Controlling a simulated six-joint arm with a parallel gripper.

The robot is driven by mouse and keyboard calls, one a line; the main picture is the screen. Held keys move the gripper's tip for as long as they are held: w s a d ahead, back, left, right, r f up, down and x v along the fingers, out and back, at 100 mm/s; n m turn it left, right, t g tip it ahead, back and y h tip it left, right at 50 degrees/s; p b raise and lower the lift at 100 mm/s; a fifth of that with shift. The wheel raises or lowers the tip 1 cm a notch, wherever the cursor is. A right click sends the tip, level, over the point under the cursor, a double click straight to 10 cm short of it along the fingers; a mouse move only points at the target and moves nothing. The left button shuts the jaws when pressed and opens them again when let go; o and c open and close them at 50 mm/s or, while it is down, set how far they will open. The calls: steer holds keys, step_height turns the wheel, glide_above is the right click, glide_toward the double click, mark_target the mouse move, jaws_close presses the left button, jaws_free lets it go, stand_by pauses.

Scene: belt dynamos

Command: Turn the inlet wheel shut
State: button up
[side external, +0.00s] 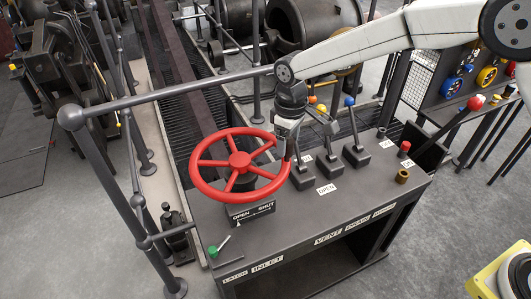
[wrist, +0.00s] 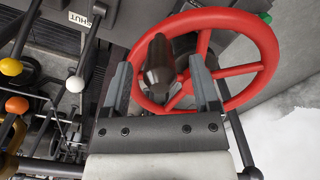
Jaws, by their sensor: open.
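The red inlet wheel (side external: 240,160) stands over the left end of the dark console, above an OPEN/SHUT plate (side external: 252,214). In the wrist view the wheel's rim and spokes (wrist: 268,50) fill the upper right. A dark knob-like handle (wrist: 159,68) stands up from its rim. My gripper (side external: 288,150) is at the right side of the rim. In the wrist view its two fingers (wrist: 160,78) are apart, one on each side of the handle, with gaps showing. The plate's pointer is too small to read.
Levers with coloured knobs (side external: 349,102) stand just right of my gripper on the console (side external: 330,210). A red-knobbed lever (side external: 475,103) is farther right. A grey handrail (side external: 170,98) runs left of and behind the wheel. A green-tipped lever (side external: 213,251) is at the front left.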

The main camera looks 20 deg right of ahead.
steer(key=shift+f, duration=1.25)
jaws_close()
stand_by(0.6)
